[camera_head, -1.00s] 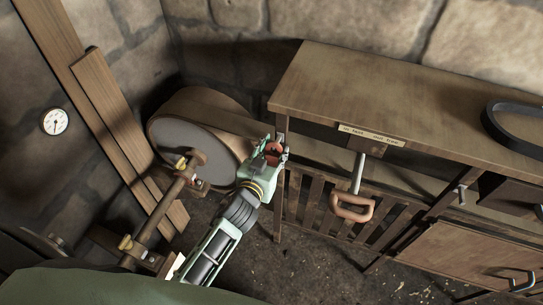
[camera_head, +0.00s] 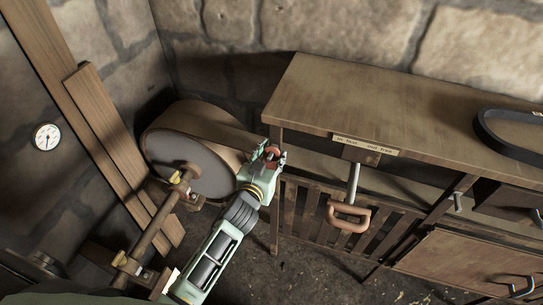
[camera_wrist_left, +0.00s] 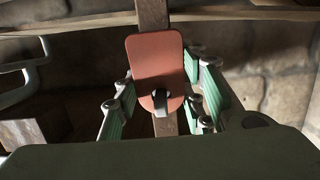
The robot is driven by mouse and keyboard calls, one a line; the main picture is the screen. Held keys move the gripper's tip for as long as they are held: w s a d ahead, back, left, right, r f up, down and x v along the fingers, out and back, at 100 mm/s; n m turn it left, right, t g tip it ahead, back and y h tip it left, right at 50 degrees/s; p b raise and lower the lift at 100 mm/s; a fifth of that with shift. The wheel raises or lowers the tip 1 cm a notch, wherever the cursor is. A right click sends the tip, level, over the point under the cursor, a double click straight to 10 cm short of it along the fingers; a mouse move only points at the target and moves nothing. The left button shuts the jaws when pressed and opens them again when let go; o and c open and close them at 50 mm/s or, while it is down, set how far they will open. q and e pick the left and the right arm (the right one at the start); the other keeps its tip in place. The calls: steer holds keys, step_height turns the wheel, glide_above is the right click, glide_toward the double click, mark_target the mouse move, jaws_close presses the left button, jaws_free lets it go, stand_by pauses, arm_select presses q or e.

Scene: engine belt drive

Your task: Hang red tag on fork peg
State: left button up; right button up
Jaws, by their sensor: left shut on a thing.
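The red tag (camera_wrist_left: 155,62) is a flat rounded plate in the left wrist view, between the green fingers of my left gripper (camera_wrist_left: 162,108). A small dark piece crosses its lower end; I cannot tell whether it is a peg or a clip. In the head view my left gripper (camera_head: 269,158) is shut on the tag, of which only a bit of red shows. It is by the bench's left front leg, in front of the belt. I cannot pick out the fork peg with certainty. My right gripper is not in view.
A wooden bench (camera_head: 330,100) stands right of the gripper, with a label (camera_head: 365,145) and a hanging rod with a copper-coloured handle (camera_head: 348,216). A large belt pulley (camera_head: 185,160) and a shaft (camera_head: 150,235) are at left. A black belt (camera_head: 500,140) lies on the bench.

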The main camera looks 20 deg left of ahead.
arm_select(q)
steer(key=o, duration=1)
steer(key=v, duration=1.2)
steer(key=s+f+m+g, duration=0.1)
steer(key=s+f+g, duration=0.3)
steer(key=f, duration=1.1)
steer(key=s+f+g, duration=0.3)
steer(key=s+f, duration=0.3)
steer(key=f, duration=0.9)
steer(key=s+a+f+g, duration=0.2)
steer(key=s+f, duration=0.4)
steer(key=s, duration=0.4)
steer(key=s+a+f+g, duration=0.2)
steer(key=s+f+g, duration=0.1)
steer(key=s+f, duration=0.4)
steer(key=s+a+f+m+g+b, duration=0.1)
steer(key=s+a+f+g, duration=0.1)
steer(key=s+f, duration=0.5)
steer(key=s, duration=0.6)
steer(key=shift+g+y, duration=0.3)
